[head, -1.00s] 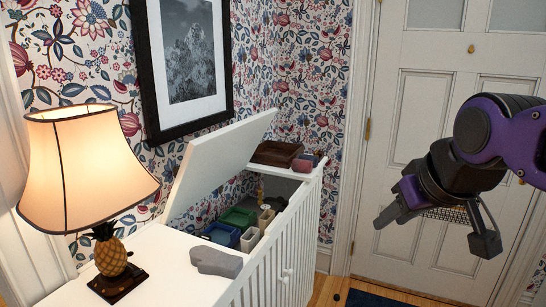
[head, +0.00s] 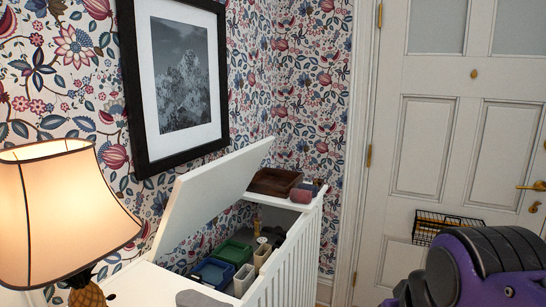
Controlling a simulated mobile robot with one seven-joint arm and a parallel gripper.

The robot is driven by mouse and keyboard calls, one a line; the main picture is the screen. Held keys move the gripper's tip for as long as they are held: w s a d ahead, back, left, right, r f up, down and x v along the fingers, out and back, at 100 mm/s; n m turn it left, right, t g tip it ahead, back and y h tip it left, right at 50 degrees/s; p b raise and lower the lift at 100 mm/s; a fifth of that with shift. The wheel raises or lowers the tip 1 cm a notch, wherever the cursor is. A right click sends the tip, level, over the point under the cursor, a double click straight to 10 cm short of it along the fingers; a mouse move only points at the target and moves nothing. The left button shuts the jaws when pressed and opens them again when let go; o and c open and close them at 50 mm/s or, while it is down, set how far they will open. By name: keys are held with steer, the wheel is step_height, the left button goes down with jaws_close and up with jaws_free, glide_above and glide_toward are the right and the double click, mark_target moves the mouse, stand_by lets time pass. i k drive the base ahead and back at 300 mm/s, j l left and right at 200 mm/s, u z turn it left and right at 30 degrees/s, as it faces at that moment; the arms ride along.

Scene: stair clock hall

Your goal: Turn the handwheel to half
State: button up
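I cannot make out a handwheel anywhere in the head view. A white slatted cabinet (head: 310,240) stands along the wall with its lid (head: 208,193) tilted up. Inside it are a green tray (head: 233,252), a blue tray (head: 213,272), pale narrow containers and some small items too small to name. My purple and black arm shows at the lower right, in front of the door. The fingers of my gripper are below the picture edge or hidden, so what they hold cannot be seen.
A lit lamp (head: 62,208) stands at the left on the cabinet top. A brown tray (head: 275,182) and a reddish roll (head: 301,195) sit at its far end. A white door (head: 420,150) with a brass handle (head: 531,186) and wire basket (head: 447,222) is at the right.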

mark_target(196, 276)
steer(key=k+j+u, duration=0.15)
steer(key=k+u, duration=0.2)
steer(key=k, duration=0.3)
steer(key=u, duration=1.35)
steer(key=l+u, duration=0.3)
steer(key=i+l+u, duration=0.1)
steer(key=l+u, duration=0.15)
steer(key=l, duration=0.65)
steer(key=i+l, duration=0.15)
steer(key=l, duration=1.2)
steer(key=i+z, duration=0.05)
